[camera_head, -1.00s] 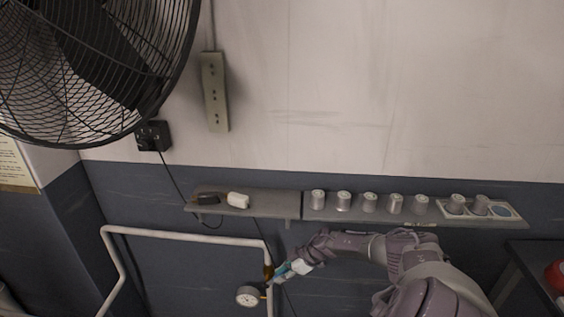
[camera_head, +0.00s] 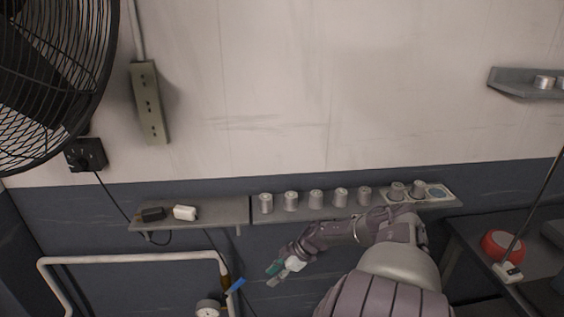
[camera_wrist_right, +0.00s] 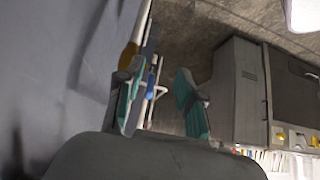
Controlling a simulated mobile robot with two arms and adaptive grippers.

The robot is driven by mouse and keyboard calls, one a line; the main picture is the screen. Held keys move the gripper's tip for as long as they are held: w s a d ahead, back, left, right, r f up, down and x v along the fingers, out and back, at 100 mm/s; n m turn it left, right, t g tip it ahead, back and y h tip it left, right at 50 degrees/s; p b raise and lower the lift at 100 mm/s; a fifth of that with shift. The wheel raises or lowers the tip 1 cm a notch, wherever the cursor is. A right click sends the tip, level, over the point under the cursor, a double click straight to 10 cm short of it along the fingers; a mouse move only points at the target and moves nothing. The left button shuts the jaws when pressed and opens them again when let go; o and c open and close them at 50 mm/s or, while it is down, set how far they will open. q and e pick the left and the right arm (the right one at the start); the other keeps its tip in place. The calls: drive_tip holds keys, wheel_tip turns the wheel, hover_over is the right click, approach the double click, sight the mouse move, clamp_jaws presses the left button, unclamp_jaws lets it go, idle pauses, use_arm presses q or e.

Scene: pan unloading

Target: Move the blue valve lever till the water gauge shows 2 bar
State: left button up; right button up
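The blue valve lever (camera_head: 236,284) sticks out to the right, angled upward, from a brass valve (camera_head: 225,283) on the white pipe. The round water gauge (camera_head: 208,308) is beside it at the bottom edge; its needle is too small to read. My right gripper (camera_head: 274,274) is to the right of the lever, apart from it. In the right wrist view my right gripper (camera_wrist_right: 164,104) has its teal-padded fingers apart with nothing held. The blue lever (camera_wrist_right: 152,78) shows beyond them, seen between the fingers. My left gripper is not in view.
A grey wall shelf (camera_head: 200,222) holds a black and a white plug and several metal cups above my right arm. A fan (camera_head: 45,75) is at the upper left. A dark table (camera_head: 478,250) with a red round object (camera_head: 500,247) is at the right.

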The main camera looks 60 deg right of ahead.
drive_tip(key=shift+s+d, duration=0.4)
drive_tip(key=shift+s, duration=0.2)
drive_tip(key=shift+s+d, duration=0.35)
drive_tip(key=shift+s, duration=0.2)
drive_tip(key=s+a+f+m+h+b, duration=0.1)
drive_tip(key=s+a+f+h, duration=0.2)
drive_tip(key=f, duration=0.5)
drive_tip(key=s+a+f+m+b, duration=0.1)
drive_tip(key=s+a+f, duration=0.3)
drive_tip(key=f, duration=0.5)
drive_tip(key=s+a+f+m+h+b, duration=0.1)
drive_tip(key=s+a+f+h, duration=0.1)
drive_tip(key=a+f, duration=0.5)
drive_tip(key=s+a+f+g, duration=0.3)
drive_tip(key=s+a+f, duration=0.4)
drive_tip(key=s+a, duration=0.2)
drive_tip(key=s+a+f+m+g+b, duration=0.1)
drive_tip(key=s+a+f+g, duration=0.1)
drive_tip(key=s+a+f, duration=0.4)
drive_tip(key=s+a, duration=0.3)
drive_tip(key=a, duration=0.4)
drive_tip(key=shift+s+a+f+g+y+b, duration=0.2)
drive_tip(key=shift+a+f+g+y+b, duration=0.1)
drive_tip(key=shift+f+g, duration=0.1)
drive_tip(key=shift+r, duration=0.1)
